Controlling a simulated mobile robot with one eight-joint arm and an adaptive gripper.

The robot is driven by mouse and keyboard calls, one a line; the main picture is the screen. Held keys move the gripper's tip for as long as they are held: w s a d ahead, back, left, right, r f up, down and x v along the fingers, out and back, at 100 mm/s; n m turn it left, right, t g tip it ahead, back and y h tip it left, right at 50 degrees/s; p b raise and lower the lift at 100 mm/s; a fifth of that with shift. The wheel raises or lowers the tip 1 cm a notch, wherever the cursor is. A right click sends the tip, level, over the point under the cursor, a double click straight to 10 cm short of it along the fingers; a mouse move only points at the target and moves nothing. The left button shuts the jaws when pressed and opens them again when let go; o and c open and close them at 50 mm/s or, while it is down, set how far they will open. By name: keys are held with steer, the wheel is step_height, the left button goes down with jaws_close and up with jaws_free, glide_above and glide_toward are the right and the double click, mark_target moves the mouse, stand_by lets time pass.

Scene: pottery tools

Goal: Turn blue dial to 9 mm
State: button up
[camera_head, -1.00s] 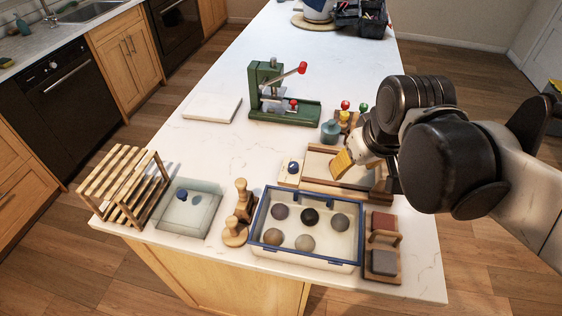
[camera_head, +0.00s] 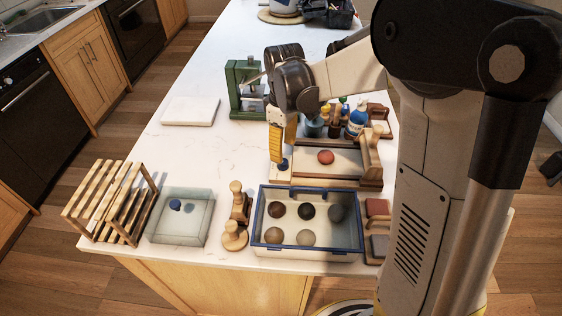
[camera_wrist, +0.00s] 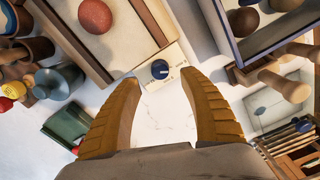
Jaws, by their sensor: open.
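The blue dial (camera_wrist: 160,69) is a small round knob with a white mark, set on a cream plate (camera_wrist: 159,75) at the end of a wooden board. Its printed scale is too small to read. In the head view the dial (camera_head: 283,164) shows low beside my yellow fingers. My gripper (camera_wrist: 160,79) is open, with one finger on each side of the dial in the wrist view and nothing between the pads. In the head view my gripper (camera_head: 278,158) points down over the dial; I cannot tell whether it touches.
The wooden board (camera_head: 340,178) bears a red-brown ball (camera_head: 325,157). A blue-rimmed tray (camera_head: 310,252) with several balls is in front, wooden tools (camera_head: 236,235) front left. A green press (camera_head: 240,85) and bottles (camera_head: 356,122) stand behind. The counter to the left is fairly clear.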

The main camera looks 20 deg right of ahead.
mark_target(283, 162)
step_height(283, 162, down, 6)
steer(key=shift+r+b, duration=0.1)
steer(key=shift+b, duration=0.65)
jaws_close()
